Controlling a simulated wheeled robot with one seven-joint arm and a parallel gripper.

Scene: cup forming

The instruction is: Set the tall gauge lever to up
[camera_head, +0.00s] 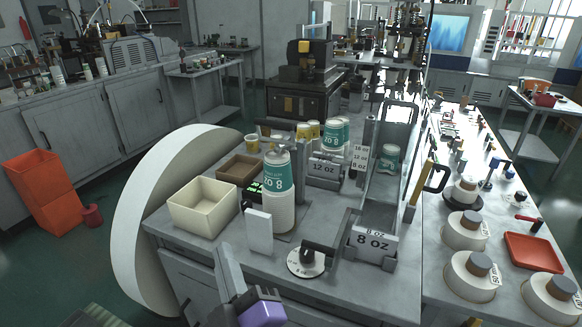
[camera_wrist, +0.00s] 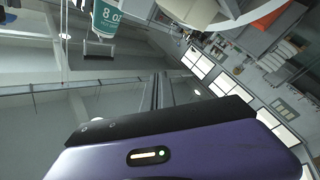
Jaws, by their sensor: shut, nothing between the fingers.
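Beside the 8 oz bin, a tall upright frame (camera_head: 411,140) holds a teal and white cup (camera_head: 388,158). A yellow bar (camera_head: 421,184) with a black handle (camera_head: 440,177) stands at its right side. I cannot tell whether this is the tall gauge lever or which way it is set. My gripper (camera_head: 222,252) is low at the front of the bench, left of the round dial and well away from the frame. It is shut and empty. In the wrist view its purple and black body fills the bottom, with its narrow fingers (camera_wrist: 158,85) pointing up.
A white dial with a black knob (camera_head: 306,262) sits at the bench front. A cup stack (camera_head: 278,190), a white upright block (camera_head: 259,231) and a cream bin (camera_head: 203,205) stand near my gripper. The 8 oz bin (camera_head: 371,241) is right of the dial. Round canisters (camera_head: 465,231) line the right counter.

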